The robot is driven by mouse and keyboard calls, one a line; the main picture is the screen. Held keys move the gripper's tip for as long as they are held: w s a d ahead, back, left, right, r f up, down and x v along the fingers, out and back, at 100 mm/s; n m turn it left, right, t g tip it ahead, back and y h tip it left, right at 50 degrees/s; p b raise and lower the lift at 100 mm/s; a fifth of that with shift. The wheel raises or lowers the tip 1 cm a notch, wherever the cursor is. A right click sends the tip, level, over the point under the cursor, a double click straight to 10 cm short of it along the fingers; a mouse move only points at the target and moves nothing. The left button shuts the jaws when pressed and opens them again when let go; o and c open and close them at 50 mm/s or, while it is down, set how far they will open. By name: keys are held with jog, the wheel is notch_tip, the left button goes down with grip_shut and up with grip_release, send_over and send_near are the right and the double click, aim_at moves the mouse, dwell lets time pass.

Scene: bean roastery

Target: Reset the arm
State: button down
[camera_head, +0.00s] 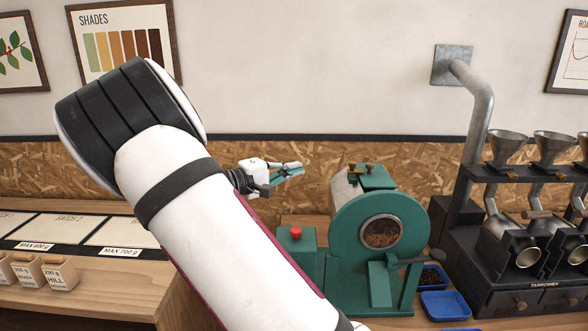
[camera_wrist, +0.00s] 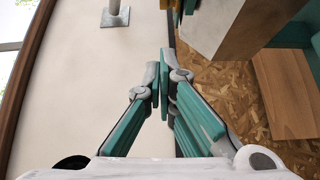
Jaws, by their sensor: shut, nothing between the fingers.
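My gripper (camera_head: 288,170) is shut and empty. In the head view it is held in the air, pointing right, behind my raised arm and up and to the left of the green roaster (camera_head: 412,214). In the wrist view my gripper (camera_wrist: 161,72) has its teal fingers together, with the pale wall behind them and nothing held. My white arm covers a large part of the left and middle of the head view.
The roaster stands on the counter with a red button box (camera_head: 296,250) beside it. Blue trays (camera_head: 445,305) lie at its right. A black sample machine (camera_head: 520,270) with funnels stands at the far right.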

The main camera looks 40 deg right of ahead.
dwell(0.3)
jog(key=s+a+f+m+y, duration=0.1)
jog(key=s+a+y, duration=0.1)
jog(key=s+y, duration=0.35)
jog(key=s+a+f+m+y, duration=0.1)
jog(key=s+a+y, duration=0.15)
jog(key=s, duration=0.55)
jog(key=s+a+r+n+t+y, duration=0.1)
jog(key=s+a+r+t+y, duration=0.1)
jog(key=s+a+y, duration=0.3)
jog(key=s+a+r+n+t+y, duration=0.1)
jog(key=s+a+r+t+y, duration=0.2)
jog(key=s+a, duration=0.8)
jog(key=a+t+y, duration=0.1)
jog(key=a, duration=0.2)
jog(key=shift+n+y, duration=0.3)
jog(key=shift+y, duration=0.1)
